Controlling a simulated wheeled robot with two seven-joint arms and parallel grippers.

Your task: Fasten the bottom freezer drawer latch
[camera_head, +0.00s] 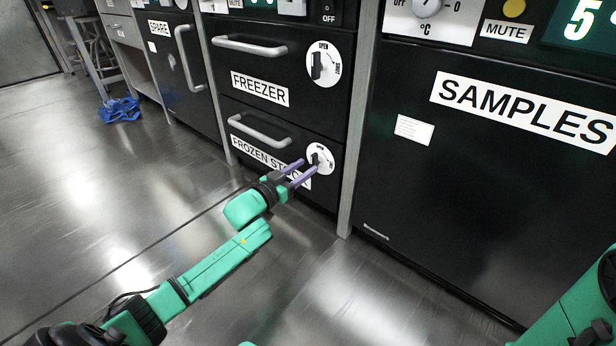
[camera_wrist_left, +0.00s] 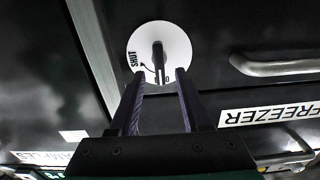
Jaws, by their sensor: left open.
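The bottom freezer drawer (camera_head: 235,153), labelled FROZEN STOCK, looks closed. Its latch is a white round dial (camera_head: 327,168) with a dark knob (camera_head: 314,159) at its right side. In the left wrist view the dial (camera_wrist_left: 178,40) shows SHUT at the left, and the knob (camera_wrist_left: 158,60) stands upright, its lower end near the partly hidden OPEN mark. My left gripper (camera_head: 302,168) is open at the dial. In the wrist view its fingertips (camera_wrist_left: 160,74) lie on either side of the knob's lower part; contact cannot be told. My right gripper is out of view.
The FREEZER drawer (camera_head: 225,75) above has its own latch dial (camera_head: 323,64). Bar handles (camera_head: 250,46) stick out from the drawers. The SAMPLES cabinet (camera_head: 470,170) stands at the right.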

